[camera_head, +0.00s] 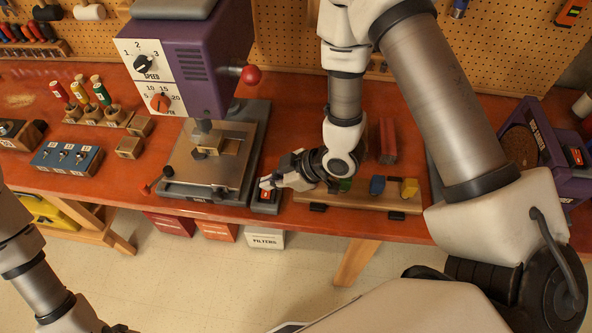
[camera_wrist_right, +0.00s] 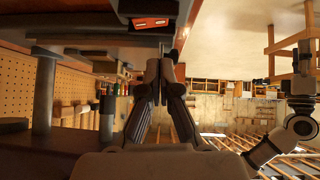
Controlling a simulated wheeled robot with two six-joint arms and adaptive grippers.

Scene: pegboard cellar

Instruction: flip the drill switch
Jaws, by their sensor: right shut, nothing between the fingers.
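The purple drill press (camera_head: 205,60) stands on the red bench with a speed dial, a depth dial and a red-knobbed handle. Its drill switch (camera_head: 266,197), a dark box with a red rocker, sits at the bench's front edge by the right front corner of the drill's base. My right gripper (camera_head: 268,184) is shut and empty, its tips right at the switch. In the right wrist view the red rocker (camera_wrist_right: 150,23) lies just beyond the closed fingertips (camera_wrist_right: 162,58); I cannot tell whether they touch. My left arm shows at lower left; its fingers cannot be made out.
A wooden board with coloured blocks (camera_head: 409,188) lies under my right wrist. A purple machine with its own red switch (camera_head: 575,156) stands at the right. A blue switch block (camera_head: 68,157) and small wooden blocks are at the left. Labelled bins (camera_head: 264,239) are below the bench.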

